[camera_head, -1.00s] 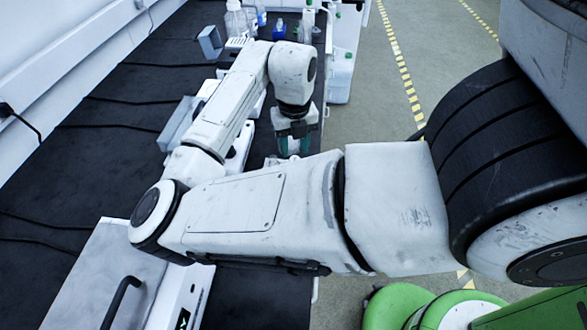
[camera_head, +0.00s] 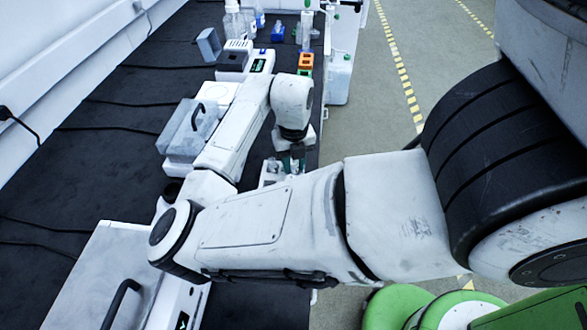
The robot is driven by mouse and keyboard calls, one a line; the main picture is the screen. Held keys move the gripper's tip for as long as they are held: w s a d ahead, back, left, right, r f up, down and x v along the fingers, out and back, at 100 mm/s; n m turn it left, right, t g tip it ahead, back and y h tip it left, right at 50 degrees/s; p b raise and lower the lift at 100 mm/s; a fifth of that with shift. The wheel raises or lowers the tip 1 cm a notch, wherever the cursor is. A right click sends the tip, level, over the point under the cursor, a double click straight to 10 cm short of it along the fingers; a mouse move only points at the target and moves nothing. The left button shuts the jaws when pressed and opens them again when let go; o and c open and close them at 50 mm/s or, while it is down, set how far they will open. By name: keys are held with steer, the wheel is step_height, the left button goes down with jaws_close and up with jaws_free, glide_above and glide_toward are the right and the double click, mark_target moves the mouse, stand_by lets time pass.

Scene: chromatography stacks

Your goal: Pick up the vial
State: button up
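My gripper (camera_head: 291,160) points down over the right edge of the dark bench (camera_head: 150,80), with green on its fingers. My own arm crosses the view and hides part of the bench under it. A small pale object (camera_head: 270,173) sits beside and below the fingers, partly hidden by my arm. I cannot pick out a vial for certain. I cannot see whether the fingers are open or shut, or whether they hold anything.
A box with a clear lid and black handle (camera_head: 188,128) stands left of my arm. Behind are a small instrument (camera_head: 260,62), an orange block (camera_head: 306,61), a blue item (camera_head: 278,31) and bottles (camera_head: 234,22). A grey-lidded case (camera_head: 100,265) is near. Bare bench lies left.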

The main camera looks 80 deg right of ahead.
jaws_close()
steer(key=shift+r, duration=0.15)
